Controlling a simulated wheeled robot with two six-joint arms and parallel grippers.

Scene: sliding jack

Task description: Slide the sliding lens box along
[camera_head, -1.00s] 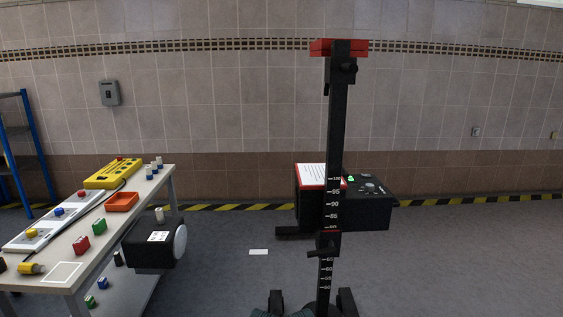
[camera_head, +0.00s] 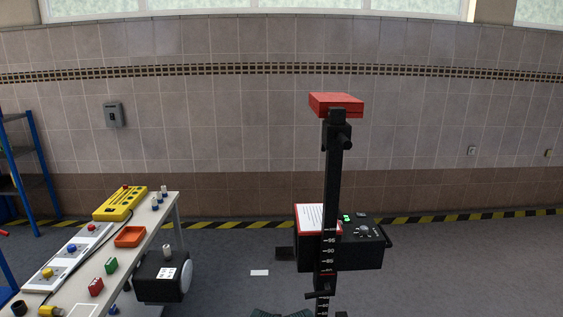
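The lens box (camera_head: 358,247) is a black box with a control panel, a small green display and a white sheet with a red edge on top. It sits low on a black upright post (camera_head: 332,190) marked with a white number scale. A red block (camera_head: 337,104) caps the post. A dark handle sticks out from the post below the box. Neither of my grippers shows in the head view.
A workbench (camera_head: 150,236) at the left holds a yellow control box (camera_head: 120,203), an orange tray (camera_head: 129,237) and several small coloured blocks. A black device (camera_head: 160,275) stands beside it. A blue rack (camera_head: 40,190) is at the far left. Open floor lies around the post.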

